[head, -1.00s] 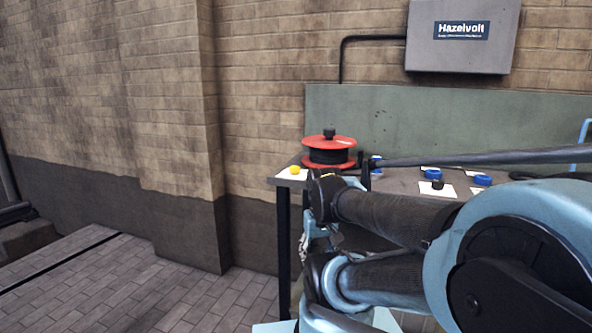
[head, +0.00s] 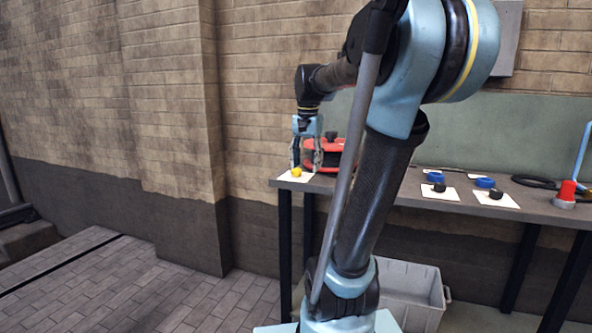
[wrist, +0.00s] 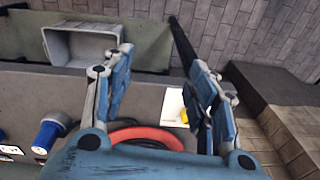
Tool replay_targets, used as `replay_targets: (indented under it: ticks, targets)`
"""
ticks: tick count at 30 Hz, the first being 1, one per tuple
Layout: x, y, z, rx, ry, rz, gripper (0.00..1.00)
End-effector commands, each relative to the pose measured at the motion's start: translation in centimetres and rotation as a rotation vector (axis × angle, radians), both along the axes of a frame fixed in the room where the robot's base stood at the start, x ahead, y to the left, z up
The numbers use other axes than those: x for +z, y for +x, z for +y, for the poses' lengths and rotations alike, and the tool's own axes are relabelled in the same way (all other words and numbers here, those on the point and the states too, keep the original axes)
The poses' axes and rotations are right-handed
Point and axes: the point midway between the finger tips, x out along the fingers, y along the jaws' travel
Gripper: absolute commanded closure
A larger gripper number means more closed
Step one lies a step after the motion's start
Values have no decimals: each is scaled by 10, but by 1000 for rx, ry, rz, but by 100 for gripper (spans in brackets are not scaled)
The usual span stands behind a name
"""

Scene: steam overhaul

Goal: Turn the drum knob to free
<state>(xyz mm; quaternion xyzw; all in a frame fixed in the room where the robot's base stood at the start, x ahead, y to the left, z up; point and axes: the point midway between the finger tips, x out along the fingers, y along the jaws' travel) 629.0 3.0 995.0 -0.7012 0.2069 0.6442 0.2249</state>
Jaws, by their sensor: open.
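The red drum (head: 325,150) stands at the left end of the workbench, with a black knob (head: 331,135) on its top. My gripper (head: 305,167) hangs pointing down in front of the drum's left part and hides some of it. In the wrist view the fingers of my gripper (wrist: 163,62) are spread apart with nothing between them. The red rim of the drum (wrist: 150,133) shows there low between the fingers. The knob cannot be made out in the wrist view, and its setting cannot be read.
A yellow cap (head: 296,172) lies on a white card close to my gripper. Blue rings (head: 485,182) and black knobs (head: 495,194) lie farther right on the bench. A red-topped part (head: 566,192) stands at the right. A grey bin (head: 410,285) sits below the bench.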

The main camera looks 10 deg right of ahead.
Motion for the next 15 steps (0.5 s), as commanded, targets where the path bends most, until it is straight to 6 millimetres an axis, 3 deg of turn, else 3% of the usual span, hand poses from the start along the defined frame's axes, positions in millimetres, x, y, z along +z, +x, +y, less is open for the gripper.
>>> replay_targets:
  ticks: [6,15]
  targets:
    - [45,63,1,-170,12,30,47]
    - [87,141,3,-393,21,68,47]
